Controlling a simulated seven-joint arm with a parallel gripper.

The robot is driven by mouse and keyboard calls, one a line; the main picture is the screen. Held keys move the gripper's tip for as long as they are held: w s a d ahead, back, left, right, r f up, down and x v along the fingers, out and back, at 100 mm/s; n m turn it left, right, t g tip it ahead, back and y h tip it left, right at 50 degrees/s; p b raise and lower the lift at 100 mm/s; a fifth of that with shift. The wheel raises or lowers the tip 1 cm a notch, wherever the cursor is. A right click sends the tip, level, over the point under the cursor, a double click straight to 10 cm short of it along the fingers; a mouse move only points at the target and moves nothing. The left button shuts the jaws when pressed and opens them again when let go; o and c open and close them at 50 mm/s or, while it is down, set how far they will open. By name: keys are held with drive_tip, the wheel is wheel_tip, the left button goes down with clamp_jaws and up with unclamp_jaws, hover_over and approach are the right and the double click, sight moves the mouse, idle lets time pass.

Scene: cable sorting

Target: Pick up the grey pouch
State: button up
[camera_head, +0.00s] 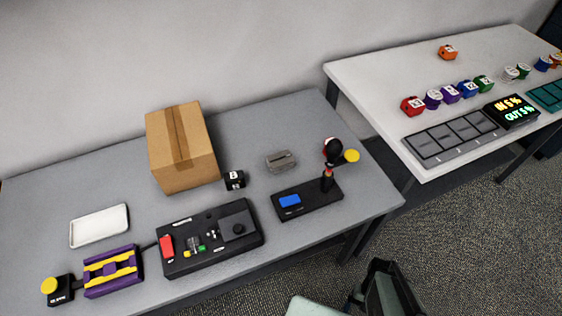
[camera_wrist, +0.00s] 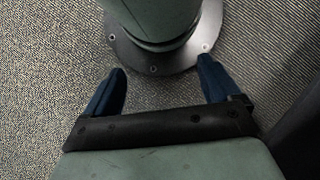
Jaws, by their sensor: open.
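A small grey item with a darker strip across its top, which looks like the grey pouch (camera_head: 281,161), lies on the grey table (camera_head: 110,175) right of its middle. It sits between a small black block marked B and a black device with a yellow knob. My gripper (camera_wrist: 161,66) shows in the wrist view with its two dark blue fingers spread apart and nothing between them. Behind the fingers are the floor and my own base. The pouch is not in the wrist view. In the head view only parts of my arm show at the bottom edge, away from the pouch.
A cardboard box (camera_head: 183,152) stands left of the pouch, with the black B block (camera_head: 235,179) between them. The black device (camera_head: 307,199) with an upright post stands in front. A white table (camera_head: 400,80) with several coloured items is at right. A white tray (camera_head: 99,225) lies left.

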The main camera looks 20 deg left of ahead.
drive_tip(key=shift+o, duration=0.9)
drive_tip(key=shift+w, duration=0.1)
